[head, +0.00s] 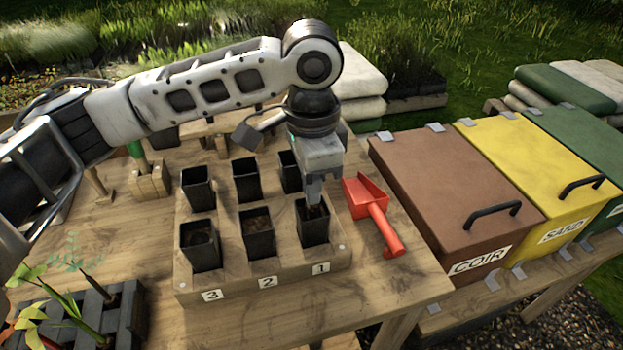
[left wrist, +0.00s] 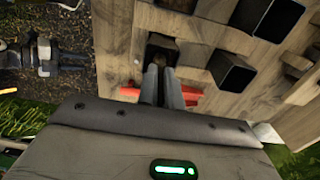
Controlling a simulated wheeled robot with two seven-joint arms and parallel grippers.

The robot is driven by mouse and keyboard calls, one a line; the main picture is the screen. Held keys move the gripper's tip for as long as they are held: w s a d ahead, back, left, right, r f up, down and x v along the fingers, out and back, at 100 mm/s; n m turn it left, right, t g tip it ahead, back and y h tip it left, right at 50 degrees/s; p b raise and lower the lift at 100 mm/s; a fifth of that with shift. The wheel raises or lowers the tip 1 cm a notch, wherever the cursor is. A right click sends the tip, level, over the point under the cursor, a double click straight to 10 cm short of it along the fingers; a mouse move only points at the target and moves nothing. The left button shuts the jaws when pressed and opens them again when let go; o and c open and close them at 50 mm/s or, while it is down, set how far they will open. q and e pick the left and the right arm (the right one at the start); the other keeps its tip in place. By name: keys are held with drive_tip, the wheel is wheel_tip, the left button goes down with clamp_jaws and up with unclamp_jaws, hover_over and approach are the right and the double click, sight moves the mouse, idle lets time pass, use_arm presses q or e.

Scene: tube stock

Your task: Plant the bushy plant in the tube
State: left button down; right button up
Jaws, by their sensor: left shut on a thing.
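The front-row tube by label 1 (head: 313,231) is a black square pot in a wooden rack. My left gripper (head: 315,205) points down at it, its fingers shut at the rim; the left wrist view shows the closed fingers (left wrist: 168,72) over the edge of this tube (left wrist: 161,47). The contact is small and partly hidden. I see no foliage in the fingers or in the tube. Leafy plants (head: 72,312) stand in a dark tray at the lower left, cut by the picture edge; which is the bushy one I cannot tell.
The wooden rack (head: 205,283) holds several other black tubes; tubes 2 (head: 258,236) and 3 (head: 200,247) hold brown soil. A red scoop (head: 377,220) lies right of the rack. Brown (head: 440,185) and yellow (head: 540,165) lidded bins stand at right.

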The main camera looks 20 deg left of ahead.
use_arm(q)
drive_tip(key=shift+f, duration=0.15)
drive_tip(key=shift+f, duration=0.75)
drive_tip(key=shift+f, duration=0.6)
idle(1.4)
idle(0.5)
drive_tip(key=c, duration=1.5)
unclamp_jaws()
drive_tip(key=c, duration=0.4)
drive_tip(key=shift+c, duration=0.2)
drive_tip(key=shift+r, duration=4.55)
